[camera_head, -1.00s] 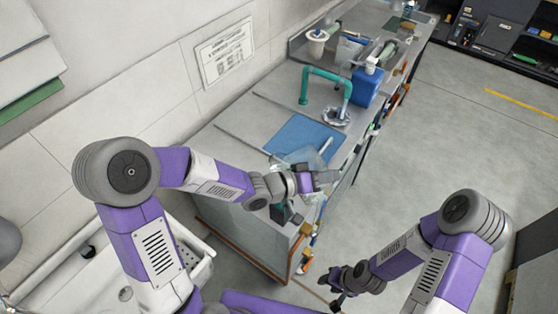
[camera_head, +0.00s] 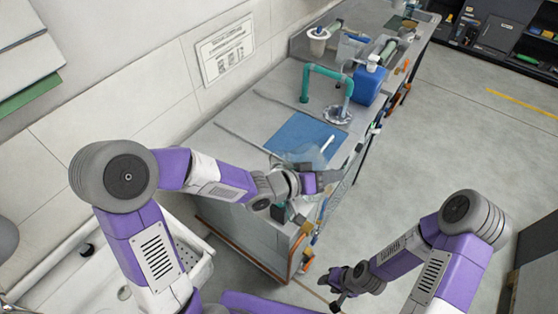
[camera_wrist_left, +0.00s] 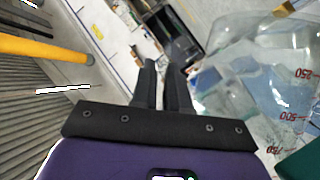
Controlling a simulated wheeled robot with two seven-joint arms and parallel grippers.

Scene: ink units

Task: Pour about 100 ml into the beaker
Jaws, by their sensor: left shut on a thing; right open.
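My left gripper (camera_head: 322,181) is over the near end of the bench, beside a blue mat (camera_head: 300,137). It is shut on a clear graduated vessel (camera_head: 312,157), which shows faintly above the mat's near edge. In the left wrist view my left fingers (camera_wrist_left: 165,75) are close together, with the clear vessel (camera_wrist_left: 280,85) to their right. It bears red marks 250, 500 and 750. More clear glass overlaps there, so I cannot tell a separate beaker from it. No liquid level can be made out. My right gripper (camera_head: 338,299) is open and empty, low over the floor.
A white stick (camera_head: 328,145) lies on the mat. A wall with a sign (camera_head: 226,49) borders the left; floor is clear to the right.

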